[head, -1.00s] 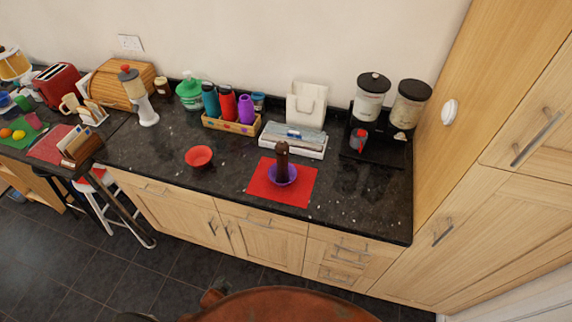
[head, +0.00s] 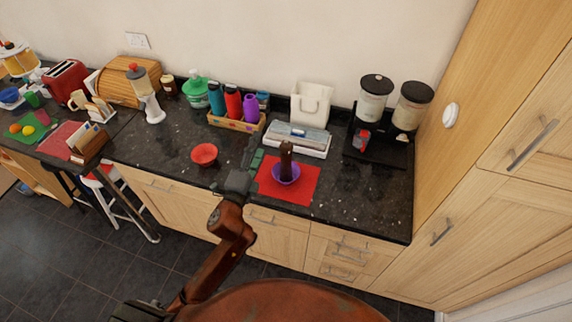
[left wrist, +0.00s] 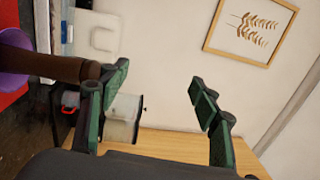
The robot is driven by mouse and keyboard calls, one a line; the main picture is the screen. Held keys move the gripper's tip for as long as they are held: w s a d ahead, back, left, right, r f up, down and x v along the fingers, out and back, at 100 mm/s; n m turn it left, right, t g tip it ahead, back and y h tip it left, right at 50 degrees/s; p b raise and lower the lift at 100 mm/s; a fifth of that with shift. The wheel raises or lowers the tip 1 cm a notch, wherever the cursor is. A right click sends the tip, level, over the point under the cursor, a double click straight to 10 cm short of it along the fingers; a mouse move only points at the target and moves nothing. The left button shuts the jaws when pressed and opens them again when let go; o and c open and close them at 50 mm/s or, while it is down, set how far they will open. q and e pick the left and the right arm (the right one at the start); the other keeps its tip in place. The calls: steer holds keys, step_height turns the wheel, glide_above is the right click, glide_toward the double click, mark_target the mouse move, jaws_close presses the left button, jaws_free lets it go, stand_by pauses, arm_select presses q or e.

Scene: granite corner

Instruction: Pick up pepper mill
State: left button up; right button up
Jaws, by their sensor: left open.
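The dark brown pepper mill (head: 286,158) stands upright in a purple bowl (head: 292,178) on a red mat (head: 305,191). My left gripper (head: 254,156) is just left of the mill, over the counter by the mat's left edge. In the left wrist view my left gripper (left wrist: 158,80) is open with nothing between its fingers. There the mill (left wrist: 45,64) lies sideways across the left side, outside the gap; its top end overlaps the left finger. Whether they touch I cannot tell. The purple bowl (left wrist: 12,60) is cut off at the left edge. My right gripper is not seen.
A red bowl (head: 204,154) sits left of the gripper. A white tray with packets (head: 299,139) and a wooden box of bottles (head: 229,123) stand behind. A black stand with two canisters (head: 385,150) is at the right. The counter right of the mat is clear.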

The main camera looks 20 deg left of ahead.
arm_select(q)
steer(key=d+r+m+h, duration=1.2)
steer(key=d+m+h, duration=0.1)
steer(key=d+m, duration=0.45)
steer(key=s+d+f+m+g+h, duration=0.1)
steer(key=s+d+m+g+h, duration=0.3)
steer(key=d+m+g, duration=0.95)
steer(key=m+g+y, duration=0.2)
steer(key=m+y, duration=1.6)
steer(key=m, duration=0.2)
glide_above(286, 144)
steer(key=s, duration=0.2)
steer(key=shift+t, duration=0.25)
step_height(286, 144, down, 14)
steer(key=shift+r, duration=0.15)
steer(key=p+x, duration=0.2)
steer(key=x, duration=0.4)
steer(key=shift+w+d, duration=0.15)
steer(key=shift+w+f, duration=0.2)
steer(key=shift+f, duration=0.25)
